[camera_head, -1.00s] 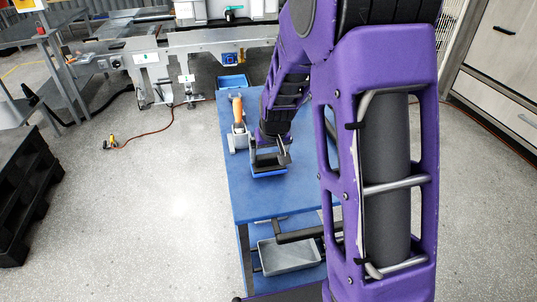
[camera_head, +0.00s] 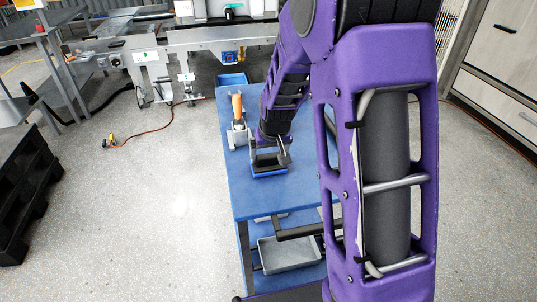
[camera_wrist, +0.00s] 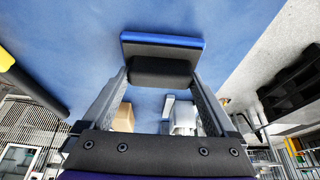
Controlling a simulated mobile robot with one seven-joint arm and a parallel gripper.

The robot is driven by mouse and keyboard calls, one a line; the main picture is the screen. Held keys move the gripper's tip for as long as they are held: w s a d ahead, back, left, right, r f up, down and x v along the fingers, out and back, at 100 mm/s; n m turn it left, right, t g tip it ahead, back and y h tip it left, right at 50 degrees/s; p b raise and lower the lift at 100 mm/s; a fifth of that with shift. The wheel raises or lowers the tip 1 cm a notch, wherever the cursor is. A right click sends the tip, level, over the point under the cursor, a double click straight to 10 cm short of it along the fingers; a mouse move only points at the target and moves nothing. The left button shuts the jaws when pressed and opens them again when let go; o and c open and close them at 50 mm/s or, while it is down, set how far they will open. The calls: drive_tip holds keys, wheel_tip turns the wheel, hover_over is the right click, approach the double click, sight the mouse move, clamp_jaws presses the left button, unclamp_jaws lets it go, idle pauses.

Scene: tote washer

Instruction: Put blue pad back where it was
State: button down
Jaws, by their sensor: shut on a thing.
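The blue pad (camera_head: 268,173) is a flat blue block with a dark layer and a black grip. It is at the middle of the blue table (camera_head: 265,200) in the head view. In the wrist view the pad (camera_wrist: 162,43) lies just beyond my fingertips. My gripper (camera_wrist: 160,72) is shut on the pad's black grip, with one finger on each side. In the head view my gripper (camera_head: 268,155) points down over the pad. The pad is at or very near the tabletop; I cannot tell if it touches. My arm hides the table's right part.
An orange-handled tool (camera_head: 238,106) stands in a grey holder (camera_head: 237,137) left of the pad. A blue bin (camera_head: 231,80) is at the table's far end. A grey tray (camera_head: 288,254) sits on the lower level. The tabletop in front of the pad is clear.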

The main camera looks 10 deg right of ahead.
drive_tip(key=shift+f, duration=0.15)
unclamp_jaws()
idle(0.5)
drive_tip(key=p+v, duration=0.5)
drive_tip(key=v, duration=0.4)
idle(0.8)
idle(0.4)
